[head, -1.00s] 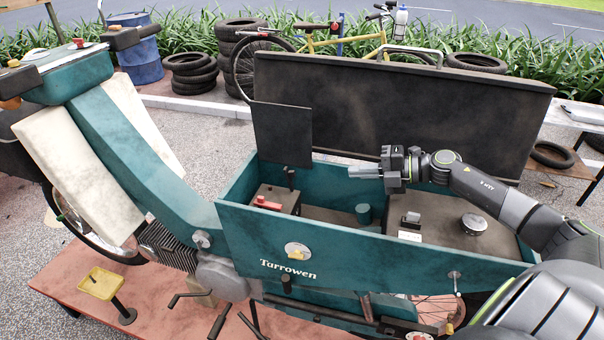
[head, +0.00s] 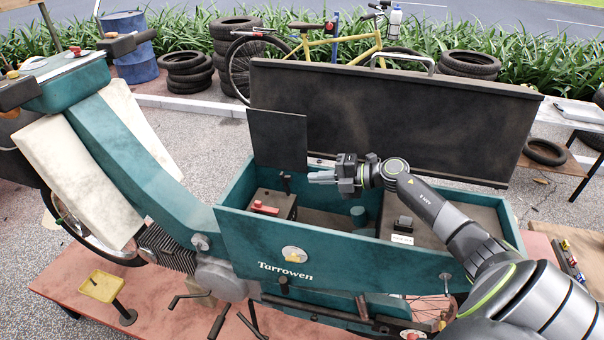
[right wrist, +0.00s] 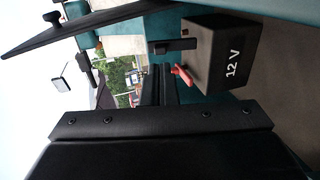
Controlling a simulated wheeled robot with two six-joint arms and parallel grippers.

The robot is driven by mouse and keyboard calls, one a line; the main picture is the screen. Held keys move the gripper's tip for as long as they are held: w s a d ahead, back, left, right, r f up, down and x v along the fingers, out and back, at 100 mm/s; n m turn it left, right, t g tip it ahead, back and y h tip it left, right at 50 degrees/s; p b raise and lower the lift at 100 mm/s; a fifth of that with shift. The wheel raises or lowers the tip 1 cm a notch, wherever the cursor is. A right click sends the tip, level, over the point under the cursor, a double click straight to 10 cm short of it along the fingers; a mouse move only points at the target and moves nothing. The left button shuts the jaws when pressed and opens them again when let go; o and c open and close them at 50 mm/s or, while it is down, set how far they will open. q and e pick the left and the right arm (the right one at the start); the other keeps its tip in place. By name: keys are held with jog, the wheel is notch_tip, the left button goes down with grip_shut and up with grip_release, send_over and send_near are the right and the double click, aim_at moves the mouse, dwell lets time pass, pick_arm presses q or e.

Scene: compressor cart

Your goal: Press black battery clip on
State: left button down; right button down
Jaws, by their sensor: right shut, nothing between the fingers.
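The dark battery (head: 283,203) sits at the left end of the open teal box; it is marked "12 V" in the right wrist view (right wrist: 228,60). The black clip (head: 287,181) stands up at its back right; it also shows in the right wrist view (right wrist: 174,46). A red clip (head: 264,209) lies at the battery's front left and shows in the right wrist view (right wrist: 182,76). My right gripper (head: 314,178) is shut and empty, above the box, just right of the black clip and apart from it. Whether the clip is seated is unclear. My left gripper is out of view.
The teal box (head: 330,253) has a raised dark lid (head: 400,110) behind it and a smaller raised flap (head: 277,140) behind the battery. My right arm crosses the box's right part.

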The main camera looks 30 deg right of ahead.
aim_at(291, 178)
jog(key=p+x, duration=0.1)
jog(key=x, duration=0.2)
jog(key=shift+w+a+r, duration=0.1)
jog(key=shift+w+a, duration=0.15)
jog(key=shift+w+a+f+p, duration=0.3)
jog(key=shift+w+a, duration=0.05)
jog(key=shift+w, duration=0.05)
jog(key=shift+d, duration=0.1)
